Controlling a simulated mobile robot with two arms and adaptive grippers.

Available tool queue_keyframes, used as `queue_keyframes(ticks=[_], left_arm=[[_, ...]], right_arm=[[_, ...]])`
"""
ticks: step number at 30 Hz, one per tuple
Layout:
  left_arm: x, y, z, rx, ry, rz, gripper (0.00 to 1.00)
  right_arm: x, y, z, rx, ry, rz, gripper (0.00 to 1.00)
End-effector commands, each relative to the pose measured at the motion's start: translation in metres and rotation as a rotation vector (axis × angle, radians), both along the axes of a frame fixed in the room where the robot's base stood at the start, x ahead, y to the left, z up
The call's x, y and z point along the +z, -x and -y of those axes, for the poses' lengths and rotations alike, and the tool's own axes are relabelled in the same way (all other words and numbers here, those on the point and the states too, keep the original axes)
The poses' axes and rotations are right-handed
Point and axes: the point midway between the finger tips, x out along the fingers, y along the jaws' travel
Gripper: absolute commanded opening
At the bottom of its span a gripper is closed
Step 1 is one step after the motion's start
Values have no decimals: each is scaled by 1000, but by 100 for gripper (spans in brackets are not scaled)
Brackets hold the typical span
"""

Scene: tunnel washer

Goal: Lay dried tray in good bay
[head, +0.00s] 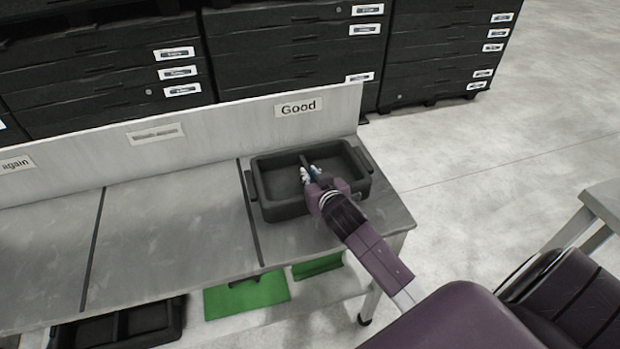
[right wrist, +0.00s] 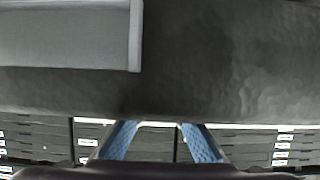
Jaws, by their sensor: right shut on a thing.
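The dark grey tray (head: 283,211), open on top with a divider across its middle, is in the bay (head: 298,239) under the "Good" sign (head: 298,108). It looks level and lies within the bay, right of the dark dividing strip. I cannot tell whether its underside touches the bench. My right gripper (head: 311,174) reaches in from the lower right and is shut on the tray at about its middle divider. The exact grip is partly hidden by the hand. Its blue fingertips also show in the right wrist view (right wrist: 161,140). My left gripper is not in view.
Empty bays (head: 170,225) lie to the left, split by dark strips. A low light back panel (head: 225,128) runs behind the bench. Green (head: 247,296) and black (head: 120,325) trays sit below.

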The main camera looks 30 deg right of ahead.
Motion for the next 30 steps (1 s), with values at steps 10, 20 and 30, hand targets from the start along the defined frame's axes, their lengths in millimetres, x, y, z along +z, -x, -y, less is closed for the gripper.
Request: queue_keyframes(ticks=[10, 20, 30], left_arm=[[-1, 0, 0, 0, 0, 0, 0], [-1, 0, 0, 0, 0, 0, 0], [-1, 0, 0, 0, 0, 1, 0]], right_arm=[[-14, 0, -1, 1, -1, 2, 0], [-15, 0, -1, 1, 0, 0, 29], [-9, 15, -5, 1, -1, 1, 29]])
